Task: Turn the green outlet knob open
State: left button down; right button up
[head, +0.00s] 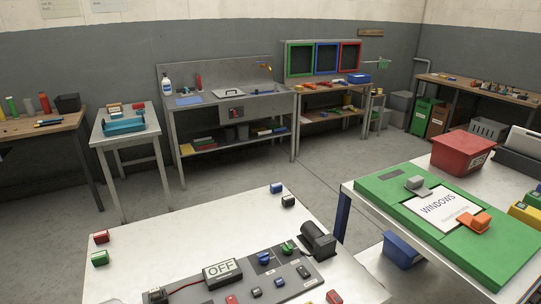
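A small green knob-like piece (288,248) sits on a dark grey panel (212,292) on the near white table. A blue piece (264,258) is just to its left. Whether the green piece is the outlet knob, and which way it is turned, I cannot tell at this size. A small green fixture (384,64) also shows far off, right of the coloured frames by the back wall; its details are too small to read. Neither of my grippers is in view, and nothing touches the green piece.
An OFF sign box (222,273) and a black cylindrical unit (318,240) flank the green piece. Small blocks stand on the near table (190,235). A green board (490,240) lies on the right table. Open floor (250,178) leads to a sink bench (228,100).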

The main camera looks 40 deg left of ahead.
aim_at(287, 248)
jog(key=i+l+u, duration=0.15)
jog(key=u, duration=1.7)
jog(key=l+u, duration=0.3)
jog(key=k+l+u, duration=0.15)
jog(key=l+u, duration=0.2)
jog(key=k+l+u, duration=0.15)
jog(key=l+u, duration=0.15)
jog(key=l, duration=0.15)
